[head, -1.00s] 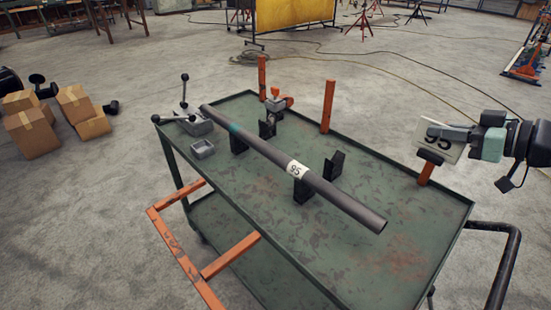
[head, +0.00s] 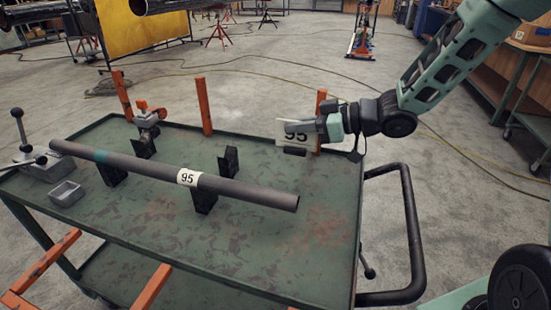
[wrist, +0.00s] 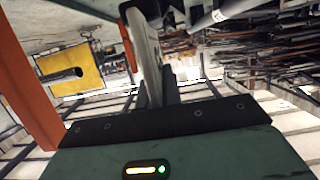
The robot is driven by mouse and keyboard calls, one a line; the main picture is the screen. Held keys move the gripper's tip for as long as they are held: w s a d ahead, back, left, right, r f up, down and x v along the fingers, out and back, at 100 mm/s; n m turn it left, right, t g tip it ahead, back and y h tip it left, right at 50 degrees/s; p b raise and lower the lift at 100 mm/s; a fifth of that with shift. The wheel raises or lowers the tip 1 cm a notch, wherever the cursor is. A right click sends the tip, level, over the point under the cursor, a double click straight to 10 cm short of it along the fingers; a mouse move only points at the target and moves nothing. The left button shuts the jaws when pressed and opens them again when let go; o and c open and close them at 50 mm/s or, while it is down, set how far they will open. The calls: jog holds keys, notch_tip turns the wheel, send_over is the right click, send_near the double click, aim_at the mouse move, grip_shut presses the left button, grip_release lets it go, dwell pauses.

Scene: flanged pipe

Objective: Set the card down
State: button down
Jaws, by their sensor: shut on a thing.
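A pale card (head: 293,131) printed with a dark 95 is held up in the head view, above the right back part of the green cart (head: 335,258). My gripper (head: 306,138) is shut on the card, which stands roughly upright in front of an orange post. In the wrist view the card (wrist: 148,55) shows nearly edge-on between the fingers. Part of the card's face is hidden by the gripper in the head view. A grey pipe (head: 140,166) with a white 95 label (head: 189,178) lies across black supports on the cart, apart from the card.
Orange posts (head: 204,105) rise along the cart's back edge. A small grey tray (head: 66,193) and a clamp with lever handles (head: 38,162) are at the left. The cart's right front top is bare. A black push handle (head: 415,240) sticks out right.

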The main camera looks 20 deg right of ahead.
aim_at(297, 155)
notch_tip(297, 155, down, 8)
jog(key=shift+f+b, duration=0.15)
jog(key=shift+b, duration=1)
jog(key=c, duration=1.6)
grip_release()
jog(key=shift+o, duration=0.2)
jog(key=p+v, duration=0.2)
jog(key=v, duration=1)
jog(key=shift+p, duration=0.3)
